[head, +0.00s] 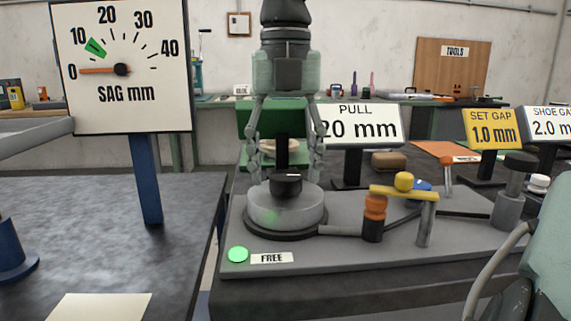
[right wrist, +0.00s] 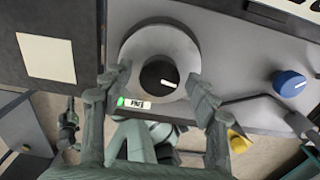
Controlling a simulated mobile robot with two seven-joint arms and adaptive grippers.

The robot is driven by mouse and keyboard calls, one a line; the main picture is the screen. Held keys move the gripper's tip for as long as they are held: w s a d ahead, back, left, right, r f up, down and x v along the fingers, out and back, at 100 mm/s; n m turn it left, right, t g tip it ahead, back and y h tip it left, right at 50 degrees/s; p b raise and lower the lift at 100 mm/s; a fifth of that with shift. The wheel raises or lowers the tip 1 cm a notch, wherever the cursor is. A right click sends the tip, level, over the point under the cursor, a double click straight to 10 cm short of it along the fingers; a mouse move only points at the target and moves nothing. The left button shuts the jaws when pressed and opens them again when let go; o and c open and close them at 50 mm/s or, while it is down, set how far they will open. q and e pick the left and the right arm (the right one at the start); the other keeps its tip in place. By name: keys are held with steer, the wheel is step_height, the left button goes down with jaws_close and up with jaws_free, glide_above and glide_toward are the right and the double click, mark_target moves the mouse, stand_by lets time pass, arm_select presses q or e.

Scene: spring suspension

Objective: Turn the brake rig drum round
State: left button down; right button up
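The brake rig drum (head: 275,214) is a grey round drum on a dark base, with a black knob (head: 286,188) on top. The right wrist view shows the drum (right wrist: 135,46) from above, and the knob (right wrist: 156,72) has a white mark pointing to the lower right. My right gripper (head: 285,172) points down over the drum, fingers spread wide. In the right wrist view its fingertips (right wrist: 161,80) stand on either side of the knob, apart from it; whether they touch the drum's sides cannot be told. My left gripper does not show in the head view.
A green lamp (head: 238,254) and a FREE label (head: 272,258) sit before the drum. A yellow-topped lever (head: 404,190) and an orange-black post (head: 374,216) stand to its right. A SAG gauge (head: 122,70) stands left. Signs, including a PULL sign (head: 360,124), stand behind.

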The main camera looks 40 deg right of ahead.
mark_target(286, 174)
step_height(286, 174, up, 12)
stand_by(0.7)
stand_by(0.5)
